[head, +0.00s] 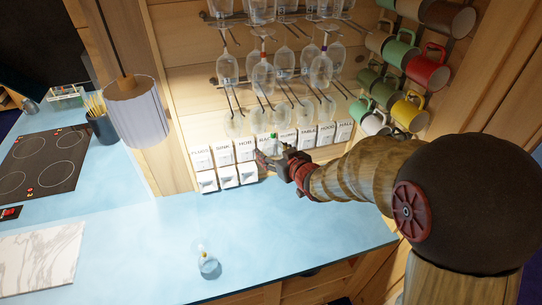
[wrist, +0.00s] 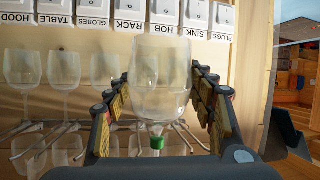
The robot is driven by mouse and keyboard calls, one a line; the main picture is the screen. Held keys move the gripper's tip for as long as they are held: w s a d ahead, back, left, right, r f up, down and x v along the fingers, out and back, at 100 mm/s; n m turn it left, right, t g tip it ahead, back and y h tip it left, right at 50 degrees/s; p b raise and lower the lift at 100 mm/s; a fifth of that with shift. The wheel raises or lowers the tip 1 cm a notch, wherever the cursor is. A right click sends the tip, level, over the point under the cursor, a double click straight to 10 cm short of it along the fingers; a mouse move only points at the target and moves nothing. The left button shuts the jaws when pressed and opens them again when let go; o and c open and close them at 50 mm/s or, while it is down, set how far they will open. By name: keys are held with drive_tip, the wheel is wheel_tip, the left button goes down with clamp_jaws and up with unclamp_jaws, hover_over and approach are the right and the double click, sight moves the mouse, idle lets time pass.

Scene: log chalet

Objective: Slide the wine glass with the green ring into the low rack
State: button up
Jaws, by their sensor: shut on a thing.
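The wine glass (wrist: 160,85) with the green ring (wrist: 156,143) is between the fingers of my gripper (wrist: 160,112), which is shut on it. The wrist picture is inverted, so the glass hangs bowl down with its stem up. In the head view my gripper (head: 268,158) is at the wall, in front of the labelled switches, and a small green patch shows just above it. The low rack (head: 225,81) has metal prongs above my gripper, with glasses hanging from it. Its prongs (wrist: 192,134) also show near the stem; I cannot tell whether the stem is between them.
Neighbouring glasses (wrist: 63,70) hang close beside the held one. Mugs (head: 427,68) hang at the right, and a pendant lamp (head: 137,108) is at the left. Labelled switches (head: 246,174) line the wall.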

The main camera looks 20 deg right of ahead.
drive_tip(key=shift+w+f+b, duration=0.15)
drive_tip(key=shift+w+b, duration=0.35)
drive_tip(key=shift+w, duration=4.95)
drive_tip(key=o, duration=1)
drive_tip(key=shift+p+v, duration=0.9)
drive_tip(key=shift+v, duration=1.85)
